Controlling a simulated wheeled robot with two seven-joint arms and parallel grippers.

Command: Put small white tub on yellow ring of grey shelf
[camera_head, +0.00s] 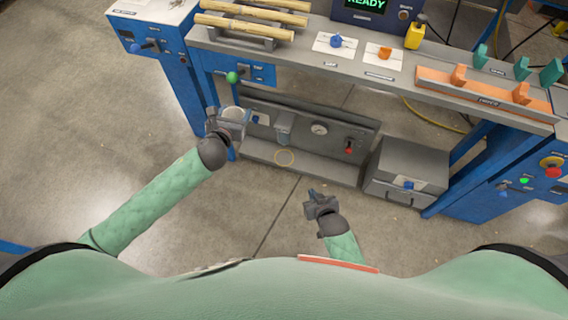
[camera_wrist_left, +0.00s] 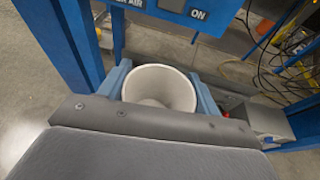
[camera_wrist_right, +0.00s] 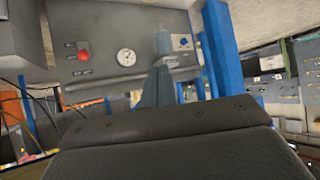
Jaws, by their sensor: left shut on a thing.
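The small white tub (camera_wrist_left: 158,88) is an open, empty round cup between the two blue fingers of my left gripper (camera_wrist_left: 162,92) in the left wrist view. In the head view my left gripper (camera_head: 231,121) is shut on the tub (camera_head: 233,113), upright near the left end of the grey shelf (camera_head: 318,173). The yellow ring (camera_head: 284,157) is a thin outline on the shelf, bare, to the right of and below the tub in the picture. My right gripper (camera_head: 316,196) is empty in front of the shelf; its fingers (camera_wrist_right: 157,85) look closed together.
The workbench (camera_head: 350,66) overhangs above, with a green knob (camera_head: 232,77) near the left gripper.

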